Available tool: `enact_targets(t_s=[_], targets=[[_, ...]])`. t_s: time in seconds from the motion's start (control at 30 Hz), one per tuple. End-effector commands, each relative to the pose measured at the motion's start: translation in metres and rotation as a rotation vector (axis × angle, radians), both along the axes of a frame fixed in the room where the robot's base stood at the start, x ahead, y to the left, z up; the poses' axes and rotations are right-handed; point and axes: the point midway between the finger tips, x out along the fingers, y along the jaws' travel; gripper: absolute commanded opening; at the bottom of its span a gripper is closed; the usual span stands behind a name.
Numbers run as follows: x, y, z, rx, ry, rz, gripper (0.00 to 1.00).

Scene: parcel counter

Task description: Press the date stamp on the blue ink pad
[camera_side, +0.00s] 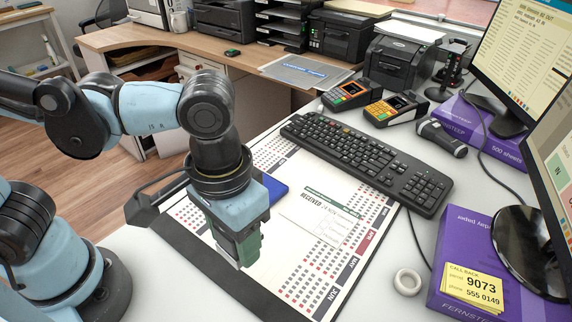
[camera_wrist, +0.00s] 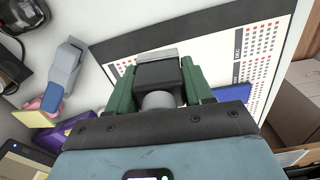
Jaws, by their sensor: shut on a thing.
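My gripper (camera_side: 240,246) has green fingers and hangs over the left part of the desk pad (camera_side: 350,268). In the wrist view my gripper (camera_wrist: 158,86) is shut on the date stamp (camera_wrist: 158,74), a dark block with a grey round part between the fingers. In the side view the fingers mostly hide the stamp. The blue ink pad (camera_side: 274,189) lies on the desk pad behind my gripper, partly hidden by it. Its blue edge shows right of the fingers in the wrist view (camera_wrist: 236,97). The stamp is beside the ink pad, apart from it.
A paper form marked RECEIVED (camera_side: 318,222) lies right of my gripper. A black keyboard (camera_side: 365,160) is behind it. A white tape roll (camera_side: 408,281), purple paper packs (camera_side: 470,245) and monitors stand at the right. Card terminals (camera_side: 345,95) and a scanner (camera_side: 441,137) sit farther back.

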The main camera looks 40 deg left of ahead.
Motion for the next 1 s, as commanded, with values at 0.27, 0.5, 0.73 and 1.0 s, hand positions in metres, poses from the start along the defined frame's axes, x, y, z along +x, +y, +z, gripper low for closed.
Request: enact_targets(t_s=[0.27, 0.5, 0.73, 1.0], targets=[[0.0, 0.0, 0.0, 0.0, 0.0, 0.0, 0.0], [0.013, 0.004, 0.0, 0.0, 0.0, 0.008, 0.0], [0.077, 0.031, -0.006, 0.0, -0.001, 0.032, 0.0], [0.153, 0.095, -0.023, 0.0, -0.001, 0.048, 0.0]])
